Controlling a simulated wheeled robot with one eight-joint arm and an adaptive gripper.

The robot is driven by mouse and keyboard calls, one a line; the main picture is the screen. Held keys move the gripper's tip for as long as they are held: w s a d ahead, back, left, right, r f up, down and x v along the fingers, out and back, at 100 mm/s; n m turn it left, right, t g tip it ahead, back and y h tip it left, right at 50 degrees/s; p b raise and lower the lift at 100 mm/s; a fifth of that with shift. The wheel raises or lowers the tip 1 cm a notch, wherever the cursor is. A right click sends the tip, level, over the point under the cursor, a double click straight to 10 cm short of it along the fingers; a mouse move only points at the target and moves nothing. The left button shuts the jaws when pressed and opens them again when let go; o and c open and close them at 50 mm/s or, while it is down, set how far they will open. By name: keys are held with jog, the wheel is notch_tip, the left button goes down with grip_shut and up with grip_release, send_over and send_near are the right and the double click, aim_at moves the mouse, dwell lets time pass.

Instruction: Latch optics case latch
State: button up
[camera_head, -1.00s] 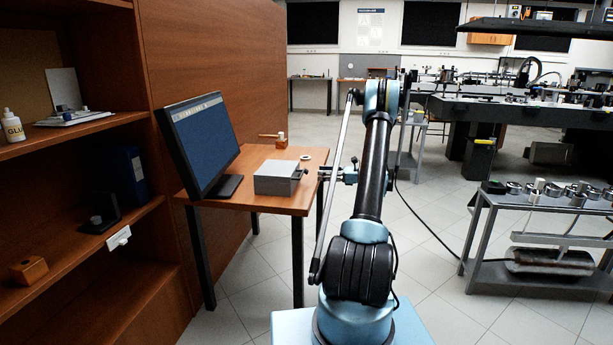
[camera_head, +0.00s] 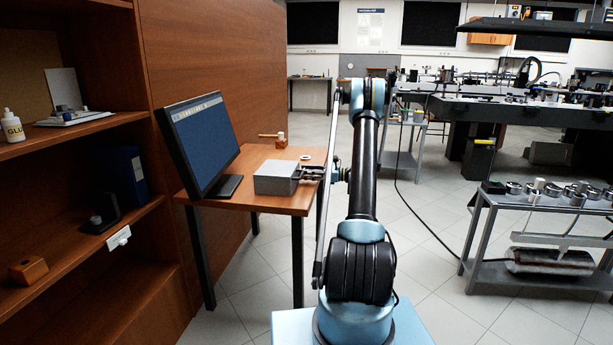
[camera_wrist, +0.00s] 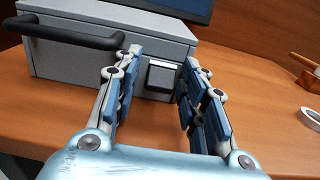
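The grey optics case (camera_head: 275,178) sits on the wooden table next to the monitor. In the wrist view the case (camera_wrist: 60,65) shows its front face with a dark curved handle (camera_wrist: 70,35) at the left and the latch (camera_wrist: 162,75), a small pale plate in a dark frame, to the right of it. My gripper (camera_wrist: 158,70) is open, its two blue-padded fingers on either side of the latch, close to the case front. I cannot tell whether the fingers touch the latch. In the head view my gripper (camera_head: 312,173) is at the right side of the case.
The monitor (camera_head: 205,145) stands behind and left of the case. A white ring (camera_wrist: 312,118) and a wooden piece (camera_wrist: 306,80) lie on the table (camera_wrist: 255,80) to the right. Bare table top lies in front of the case.

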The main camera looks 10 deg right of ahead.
grip_shut()
jog(key=shift+a+r+h, duration=0.15)
jog(key=shift+r+h, duration=0.1)
jog(key=shift+h, duration=0.45)
jog(key=shift+o, duration=2)
grip_release()
jog(key=v, duration=1.2)
jog(key=shift+w, duration=0.15)
